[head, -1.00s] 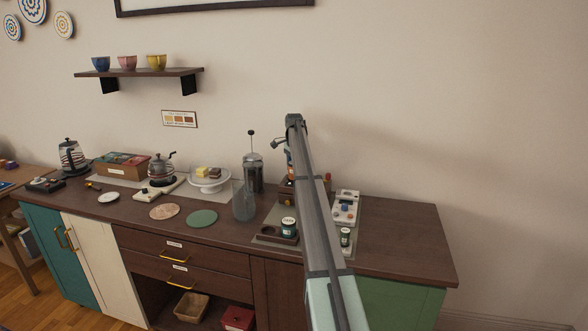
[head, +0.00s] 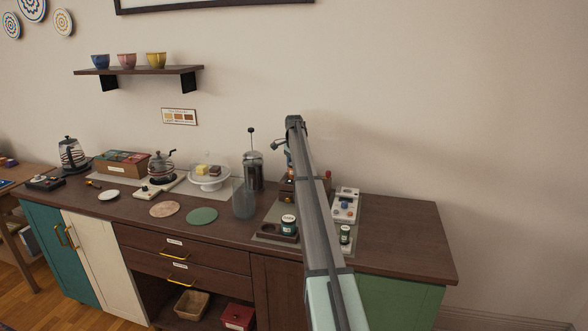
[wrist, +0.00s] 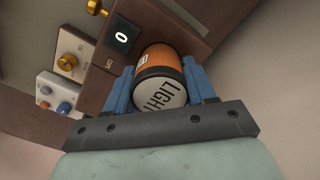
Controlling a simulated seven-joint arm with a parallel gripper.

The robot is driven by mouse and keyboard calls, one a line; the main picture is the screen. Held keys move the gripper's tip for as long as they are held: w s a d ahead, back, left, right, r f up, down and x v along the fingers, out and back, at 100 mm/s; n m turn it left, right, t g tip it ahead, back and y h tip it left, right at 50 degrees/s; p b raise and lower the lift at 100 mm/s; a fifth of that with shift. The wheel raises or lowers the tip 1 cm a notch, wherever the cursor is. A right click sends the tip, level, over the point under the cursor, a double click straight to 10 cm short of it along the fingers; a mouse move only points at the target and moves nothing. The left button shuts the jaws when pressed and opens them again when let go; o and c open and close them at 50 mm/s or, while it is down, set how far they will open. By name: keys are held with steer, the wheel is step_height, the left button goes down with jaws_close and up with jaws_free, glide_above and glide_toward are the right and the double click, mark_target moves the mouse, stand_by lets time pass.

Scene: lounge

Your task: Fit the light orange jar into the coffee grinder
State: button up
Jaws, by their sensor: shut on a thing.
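The light orange jar (wrist: 160,60) is between the blue fingers of my gripper (wrist: 163,88) in the wrist view. Its pale end, lettered "LIGHT", faces the camera, and its black band is near this end. My gripper is shut on it. The coffee grinder (wrist: 122,62) is a dark wooden body with a display reading 0 and a brass knob, just beyond and left of the jar. The jar's far end is against or close to the wood; I cannot tell whether it touches or sits in an opening. In the head view my arm hides most of this.
A pale device with knobs (head: 346,205) stands right of my arm. A glass pitcher (head: 243,200) and a French press (head: 253,172) stand to the left. The counter's right end (head: 410,240) is clear.

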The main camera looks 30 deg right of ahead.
steer(key=shift+f, duration=0.4)
steer(key=o, duration=1.2)
steer(key=shift+r, duration=0.1)
steer(key=shift+r, duration=3.6)
